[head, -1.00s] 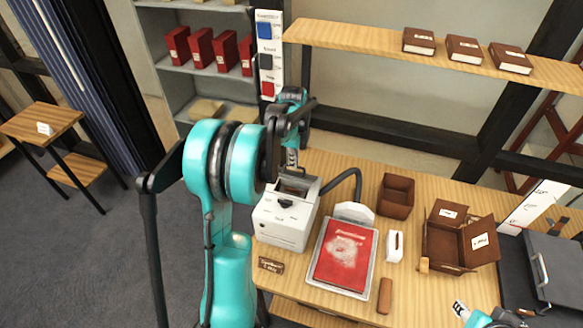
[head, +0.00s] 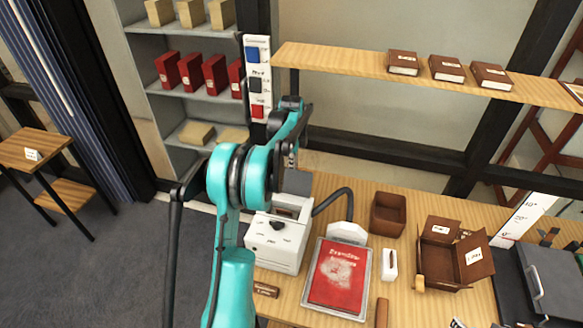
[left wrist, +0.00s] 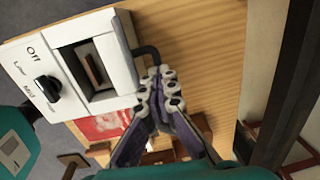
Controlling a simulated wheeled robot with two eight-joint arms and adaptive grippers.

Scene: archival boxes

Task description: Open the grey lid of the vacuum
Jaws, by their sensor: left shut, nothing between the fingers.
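The vacuum (head: 272,246) is a white box with a dark dial on its front, at the left of the table. Its grey lid (head: 298,183) stands raised at the back of the top opening. In the left wrist view the vacuum (left wrist: 25,60) shows its Off, Low and Mid dial and an open compartment with something brown inside. The lid (left wrist: 126,42) is seen nearly edge-on there. My left gripper (head: 290,163) is above and behind the vacuum. In the left wrist view its fingertips (left wrist: 160,88) are together and empty, beside the lid. Only a tip of my right gripper (head: 457,323) shows.
A hose (head: 335,195) runs from the vacuum to a white nozzle (head: 348,231). A red book (head: 340,275) lies on a tray in front. A brown box (head: 388,214) and an open brown box (head: 455,255) stand to the right. A shelf (head: 420,75) hangs behind.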

